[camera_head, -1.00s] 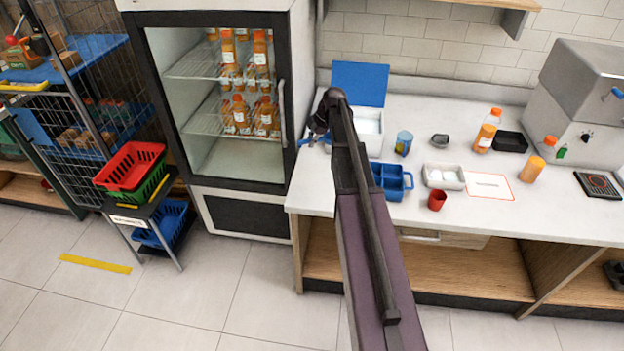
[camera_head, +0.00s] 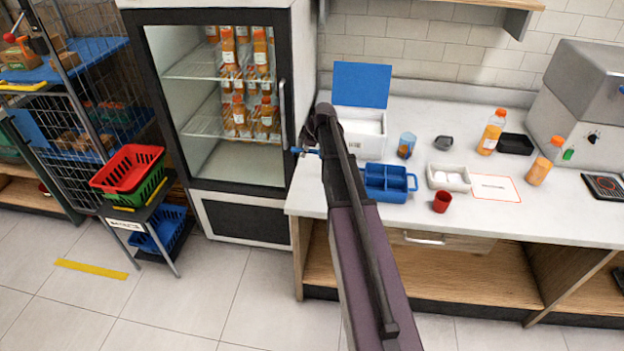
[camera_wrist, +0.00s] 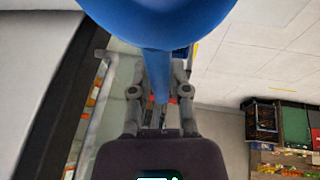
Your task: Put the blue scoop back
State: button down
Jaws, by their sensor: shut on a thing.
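My gripper (camera_wrist: 160,80) is shut on the handle of the blue scoop (camera_wrist: 158,15). The scoop's round bowl fills the top of the wrist view, and its handle runs down between my fingers. In the head view only a small blue part of the scoop (camera_head: 298,150) shows, left of my arm near the fridge's right edge; my arm hides most of the gripper. A white box (camera_head: 364,133) with its blue lid (camera_head: 361,84) raised stands on the counter, right of and behind the scoop.
A blue divided caddy (camera_head: 388,184), a blue cup (camera_head: 406,145), a red cup (camera_head: 442,202) and a white tray (camera_head: 448,178) stand on the counter (camera_head: 330,195). The glass-door fridge (camera_head: 288,100) is close on the left. Orange bottles (camera_head: 492,132) stand farther right.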

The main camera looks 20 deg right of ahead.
jog(key=b, duration=0.6)
send_over(303, 177)
jog(key=shift+s+d+f, duration=0.1)
jog(key=shift+s+f, duration=0.05)
jog(key=shift+f, duration=0.9)
jog(key=shift+s+d+f, duration=0.1)
jog(key=shift+d+f, duration=0.05)
jog(key=shift+f, duration=0.85)
jog(key=shift+s+d+f, duration=0.1)
jog(key=shift+s+f, duration=0.05)
jog(key=shift+f, duration=0.9)
jog(key=shift+f+b, duration=1.9)
jog(key=shift+b, duration=0.1)
jog(key=shift+f, duration=0.15)
jog(key=c, duration=0.6)
grip_release()
jog(key=shift+r, duration=0.2)
jog(key=p+v, duration=0.2)
jog(key=shift+s+r+p, duration=0.1)
jog(key=shift+r+p, duration=0.2)
jog(key=shift+r, duration=0.05)
jog(key=p+v, duration=0.8)
jog(key=v, duration=0.1)
